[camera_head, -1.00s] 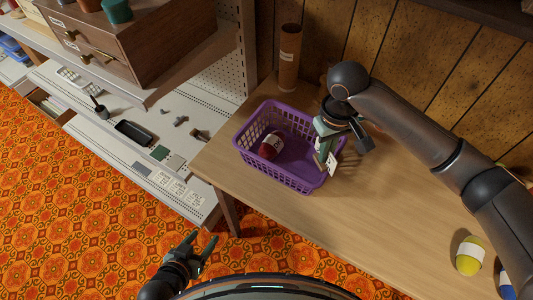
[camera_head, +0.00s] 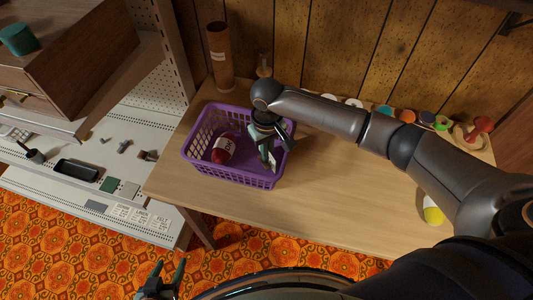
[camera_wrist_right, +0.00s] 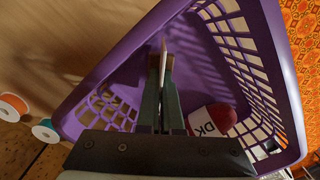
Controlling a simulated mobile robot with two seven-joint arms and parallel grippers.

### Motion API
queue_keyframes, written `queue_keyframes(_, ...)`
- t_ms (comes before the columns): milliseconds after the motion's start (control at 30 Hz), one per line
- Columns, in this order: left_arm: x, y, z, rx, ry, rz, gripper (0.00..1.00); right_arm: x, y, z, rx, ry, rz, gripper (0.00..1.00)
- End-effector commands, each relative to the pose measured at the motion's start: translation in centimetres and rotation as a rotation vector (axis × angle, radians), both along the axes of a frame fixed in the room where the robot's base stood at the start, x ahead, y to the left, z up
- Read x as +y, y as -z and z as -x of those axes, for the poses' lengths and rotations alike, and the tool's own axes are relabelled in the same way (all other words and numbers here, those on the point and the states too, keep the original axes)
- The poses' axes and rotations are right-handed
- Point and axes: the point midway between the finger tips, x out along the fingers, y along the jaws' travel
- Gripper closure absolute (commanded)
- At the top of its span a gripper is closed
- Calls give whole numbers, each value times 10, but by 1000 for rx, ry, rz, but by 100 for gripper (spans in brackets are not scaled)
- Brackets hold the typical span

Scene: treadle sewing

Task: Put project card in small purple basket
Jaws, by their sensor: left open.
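The small purple basket (camera_head: 225,178) stands on the wooden table, with a dark red yarn ball (camera_head: 224,149) lying inside. My right gripper (camera_head: 268,158) points down over the right part of the basket. It is shut on the project card (camera_head: 272,160), a thin pale card. In the right wrist view the card shows nearly edge-on (camera_wrist_right: 163,58) between the fingers, with the basket (camera_wrist_right: 105,72) around and below it. I cannot tell whether the card touches the basket floor. My left gripper (camera_head: 166,278) is open and empty, low in front of the table.
A brown cardboard tube (camera_head: 220,55) stands behind the basket. Several colored spools lie along the back wall, and a yellow yarn ball (camera_head: 432,210) is at the right. A pegboard shelf (camera_head: 160,70) stands to the left. The table's middle (camera_head: 330,190) is clear.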

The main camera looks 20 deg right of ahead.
Motion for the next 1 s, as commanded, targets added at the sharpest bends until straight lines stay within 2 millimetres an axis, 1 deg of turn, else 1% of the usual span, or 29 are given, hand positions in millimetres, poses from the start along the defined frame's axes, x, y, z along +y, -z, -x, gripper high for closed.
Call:
queue_keyframes(33,0,1,0,0,0,0,39,0,6,0,1,0,1,100)
queue_keyframes(67,0,1,0,0,0,0,39,0,7,0,0,0,0,100)
queue_keyframes(400,0,0,0,0,0,0,39,1,10,0,-1,-1,-1,100)
queue_keyframes(600,0,0,0,0,0,0,39,0,9,0,-1,-1,-1,76)
queue_keyframes(667,0,0,0,0,0,0,39,0,9,0,-1,-1,0,69)
queue_keyframes(700,0,0,0,0,0,0,39,0,9,0,-1,-1,0,68)
queue_keyframes(900,0,0,0,0,0,0,39,0,9,0,-1,-1,0,68)
queue_keyframes(1000,0,1,0,0,0,0,39,0,5,-1,-2,-1,1,68)
